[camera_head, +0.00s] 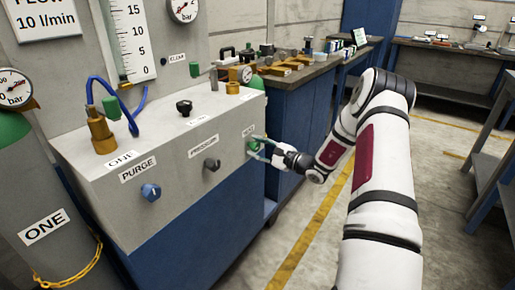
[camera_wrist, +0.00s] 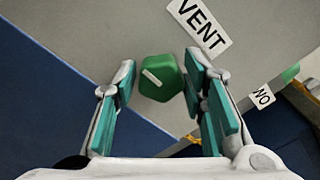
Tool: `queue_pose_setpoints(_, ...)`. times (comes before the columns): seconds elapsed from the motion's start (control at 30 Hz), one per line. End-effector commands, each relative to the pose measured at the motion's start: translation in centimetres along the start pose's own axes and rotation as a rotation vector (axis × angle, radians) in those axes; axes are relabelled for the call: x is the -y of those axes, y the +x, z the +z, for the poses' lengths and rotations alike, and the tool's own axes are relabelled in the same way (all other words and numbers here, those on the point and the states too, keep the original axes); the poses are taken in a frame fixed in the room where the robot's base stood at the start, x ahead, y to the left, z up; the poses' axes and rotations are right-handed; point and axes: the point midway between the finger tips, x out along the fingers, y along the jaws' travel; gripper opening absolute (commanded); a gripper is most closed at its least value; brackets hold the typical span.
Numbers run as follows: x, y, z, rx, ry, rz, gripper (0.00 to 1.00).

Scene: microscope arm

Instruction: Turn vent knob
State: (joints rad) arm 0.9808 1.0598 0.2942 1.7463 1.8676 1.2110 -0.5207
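The green vent knob (camera_wrist: 162,78) shows in the wrist view beside a white VENT label (camera_wrist: 200,24) on the grey panel. A white bar marks its face, lying at a slant. My gripper (camera_wrist: 159,66) is open, with one teal-padded finger on each side of the knob. A narrow gap shows at the left finger; I cannot tell whether the right finger touches. In the head view, the knob (camera_head: 253,146) is at the right end of the grey cabinet front, partly hidden by my gripper (camera_head: 261,149), which reaches it from the right.
The cabinet front also has a blue PURGE knob (camera_head: 151,192) and a dark PRESSURE knob (camera_head: 211,164). A black knob (camera_head: 184,107) and brass fittings stand on its top. A cluttered workbench (camera_head: 305,75) is behind. The floor to the right is open.

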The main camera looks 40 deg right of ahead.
Motion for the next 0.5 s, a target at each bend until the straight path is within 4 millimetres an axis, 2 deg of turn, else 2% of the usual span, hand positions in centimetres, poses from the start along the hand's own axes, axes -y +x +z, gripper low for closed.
queue_pose_setpoints(0.33, 0.0, -0.1, 0.0, 0.000, 0.000, -0.001, 0.52)
queue_pose_setpoints(0.5, 0.1, -1.6, 0.0, -0.001, 0.000, -0.001, 0.52)
